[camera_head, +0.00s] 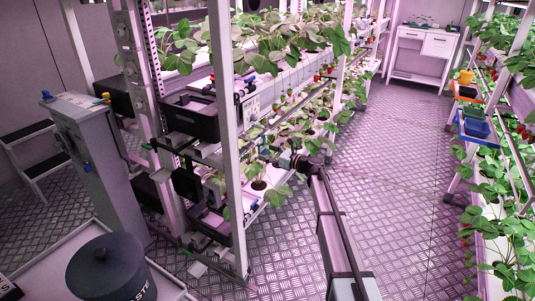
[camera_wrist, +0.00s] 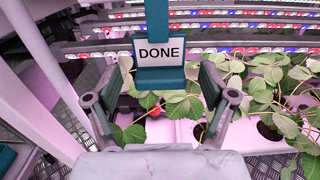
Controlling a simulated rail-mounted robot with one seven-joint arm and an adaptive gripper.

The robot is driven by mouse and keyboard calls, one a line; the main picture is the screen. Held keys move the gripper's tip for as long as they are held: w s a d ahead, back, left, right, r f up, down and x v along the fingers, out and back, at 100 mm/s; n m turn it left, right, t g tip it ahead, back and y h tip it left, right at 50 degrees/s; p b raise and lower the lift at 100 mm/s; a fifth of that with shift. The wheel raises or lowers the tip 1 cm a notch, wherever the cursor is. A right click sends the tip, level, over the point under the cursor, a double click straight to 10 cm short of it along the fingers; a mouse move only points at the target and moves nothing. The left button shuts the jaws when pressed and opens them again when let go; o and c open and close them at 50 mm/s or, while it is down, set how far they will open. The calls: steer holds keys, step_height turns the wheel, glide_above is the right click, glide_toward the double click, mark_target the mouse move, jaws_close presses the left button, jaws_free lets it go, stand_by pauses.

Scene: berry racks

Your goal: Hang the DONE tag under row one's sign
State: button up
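The DONE tag (camera_wrist: 160,51) is a white plate with black letters on a teal holder with a teal strap rising above it. In the wrist view my gripper (camera_wrist: 160,77) has one finger on each side of the teal block, which sits centred between the fingertips.
Strawberry plants (camera_wrist: 275,90) in white troughs lie close beyond and right of my gripper. A white rack post (camera_head: 226,140) stands left of it. A black crate (camera_head: 190,118) sits at the rack end. The aisle floor (camera_head: 390,180) is clear.

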steer(key=shift+d, duration=0.1)
steer(key=v, duration=1.1)
steer(key=s+d+f+n+g+h, duration=0.35)
steer(key=s+f+n, duration=0.25)
steer(key=s+f, duration=0.65)
steer(key=s+d+f+n+g+h, duration=0.2)
steer(key=s+f+n+h, duration=0.3)
steer(key=s+f, duration=0.75)
steer(key=s+d+f+n+g+h, duration=0.3)
steer(key=s+f+n, duration=0.4)
steer(key=s+f, duration=0.6)
steer(key=s+d+f+n+g+h, duration=0.2)
steer(key=s+d, duration=0.1)
steer(key=s, duration=0.8)
steer(key=s+d+f+n+g+h, duration=0.1)
steer(key=s+d+g, duration=0.1)
steer(key=s, duration=1)
steer(key=s+d+f+n+g+h, duration=0.2)
steer(key=s+d, duration=0.1)
steer(key=s, duration=0.8)
step_height(320, 180, up, 12)
steer(key=p, duration=1.2)
steer(key=shift+s+a+f, duration=0.15)
steer(key=shift+s+f, duration=0.05)
steer(key=shift+s, duration=0.05)
